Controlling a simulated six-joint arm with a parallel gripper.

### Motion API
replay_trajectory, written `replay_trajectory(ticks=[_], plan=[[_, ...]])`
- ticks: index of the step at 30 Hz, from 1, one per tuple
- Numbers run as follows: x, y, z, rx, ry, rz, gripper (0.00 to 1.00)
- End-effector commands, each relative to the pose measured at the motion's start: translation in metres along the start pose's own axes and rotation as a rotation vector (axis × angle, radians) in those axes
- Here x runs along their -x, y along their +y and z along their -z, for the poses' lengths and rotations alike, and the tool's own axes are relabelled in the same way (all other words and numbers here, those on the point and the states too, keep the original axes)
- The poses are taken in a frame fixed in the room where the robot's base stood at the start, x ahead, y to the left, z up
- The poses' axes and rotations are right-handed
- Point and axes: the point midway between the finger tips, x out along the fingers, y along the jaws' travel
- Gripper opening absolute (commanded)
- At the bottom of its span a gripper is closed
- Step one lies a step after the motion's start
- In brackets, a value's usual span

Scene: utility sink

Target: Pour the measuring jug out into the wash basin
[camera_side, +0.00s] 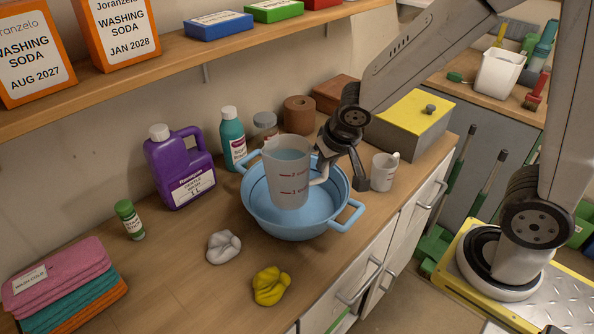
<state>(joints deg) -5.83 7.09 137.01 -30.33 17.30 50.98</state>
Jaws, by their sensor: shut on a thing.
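The measuring jug (288,176) is a clear, upright jug with red markings and pale bluish liquid in it. It is held over the blue wash basin (258,215), in front of the basin's middle in this view. My gripper (333,172) is shut on the jug's handle at its right side. The fingertips are partly hidden by the handle and the dark gripper body. The basin stands on the wooden counter with a handle on each side.
A purple bottle (180,168), a teal bottle (232,140) and a jar stand behind the basin. A white mug (383,172) stands close at its right. A white cloth (223,246) and a yellow cloth (270,286) lie in front. A shelf (180,65) runs above.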

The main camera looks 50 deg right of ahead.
Motion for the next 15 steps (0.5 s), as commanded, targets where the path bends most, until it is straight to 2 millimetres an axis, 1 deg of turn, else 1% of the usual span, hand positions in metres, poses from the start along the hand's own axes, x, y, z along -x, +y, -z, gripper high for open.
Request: replay_trajectory(ticks=[15], plan=[[0.008,-0.037,-0.019,-0.095,0.003,-0.037,0.0]])
